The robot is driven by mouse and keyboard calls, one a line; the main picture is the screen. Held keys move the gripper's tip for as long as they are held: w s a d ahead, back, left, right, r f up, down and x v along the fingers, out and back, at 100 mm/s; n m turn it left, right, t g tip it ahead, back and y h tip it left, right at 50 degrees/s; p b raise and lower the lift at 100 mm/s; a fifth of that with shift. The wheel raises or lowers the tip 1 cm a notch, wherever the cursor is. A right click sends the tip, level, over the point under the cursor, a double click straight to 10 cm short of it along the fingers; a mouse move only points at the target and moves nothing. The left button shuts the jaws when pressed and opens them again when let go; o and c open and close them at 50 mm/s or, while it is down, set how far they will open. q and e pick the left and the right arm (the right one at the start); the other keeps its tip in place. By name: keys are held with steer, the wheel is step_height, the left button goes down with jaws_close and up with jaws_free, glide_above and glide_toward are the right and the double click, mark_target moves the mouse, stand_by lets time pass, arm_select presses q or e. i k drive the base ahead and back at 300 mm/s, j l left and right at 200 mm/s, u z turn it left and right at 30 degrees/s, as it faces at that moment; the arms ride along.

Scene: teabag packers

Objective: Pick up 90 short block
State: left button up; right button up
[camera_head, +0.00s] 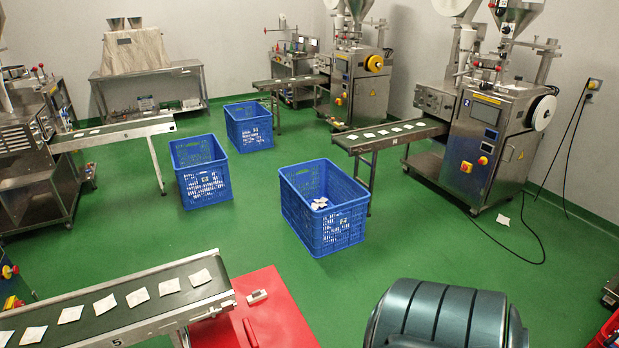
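I cannot make out anything that is clearly the 90 short block. A small pale block-like item (256,296) lies on a red surface (282,318) at the bottom centre; it is too small to identify. Neither my left nor my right gripper shows in the head view.
Blue crates (203,189), (248,133) and (337,234) stand on the green floor; the nearest holds white packets. A conveyor (62,330) with teabags reaches in from bottom left. A dark teal ribbed object (427,312) fills the bottom right. Packing machines (486,143) line the back.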

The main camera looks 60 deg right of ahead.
mark_target(257, 295)
steer(key=l+z, duration=0.3)
steer(key=l, duration=0.55)
steer(key=l+z, duration=0.25)
steer(key=l, duration=0.65)
